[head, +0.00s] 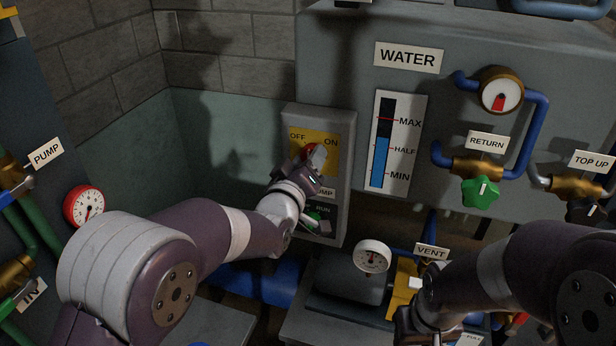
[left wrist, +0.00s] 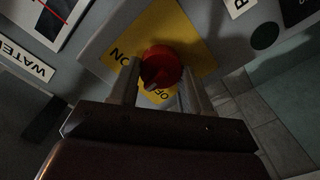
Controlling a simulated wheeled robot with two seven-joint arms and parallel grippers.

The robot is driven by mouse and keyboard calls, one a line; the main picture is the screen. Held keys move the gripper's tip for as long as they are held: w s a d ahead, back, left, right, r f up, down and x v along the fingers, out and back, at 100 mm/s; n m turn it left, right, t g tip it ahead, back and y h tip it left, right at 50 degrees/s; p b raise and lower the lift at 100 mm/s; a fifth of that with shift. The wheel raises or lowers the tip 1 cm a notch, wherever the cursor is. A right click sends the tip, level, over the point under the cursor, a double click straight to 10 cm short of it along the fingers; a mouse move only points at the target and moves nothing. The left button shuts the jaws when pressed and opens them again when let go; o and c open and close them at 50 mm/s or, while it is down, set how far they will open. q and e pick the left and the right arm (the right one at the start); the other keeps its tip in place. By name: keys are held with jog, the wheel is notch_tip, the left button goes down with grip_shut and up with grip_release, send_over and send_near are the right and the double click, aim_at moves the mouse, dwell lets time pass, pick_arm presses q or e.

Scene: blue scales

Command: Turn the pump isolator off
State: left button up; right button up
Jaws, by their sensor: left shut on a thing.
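The pump isolator is a red rotary knob (head: 311,151) on a yellow plate (head: 327,137) marked OFF on the left and ON on the right. It sits on a grey wall box (head: 340,185). My left gripper (head: 315,163) is at the knob, its fingers on either side of it. In the left wrist view the red knob (left wrist: 161,66) is between the two fingers (left wrist: 162,85), which are shut on it. The gripper hides part of the knob, and I cannot tell which way it points. My right gripper (head: 425,318) is low at the right, its fingers not clear.
Below the knob are a PUMP label (head: 324,193) and a green RUN button (head: 315,215), partly behind my left wrist. The WATER tank (head: 450,95) with level gauge (head: 398,140), and the green RETURN valve (head: 481,192), are to the right.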

pick_arm(q)
jog(key=shift+f+n+b, duration=0.2)
jog(key=shift+n+b, duration=3.8)
jog(key=shift+b, duration=1.1)
jog(key=o, duration=1.1)
jog(key=shift+c, duration=0.2)
jog(key=shift+a+r, duration=0.1)
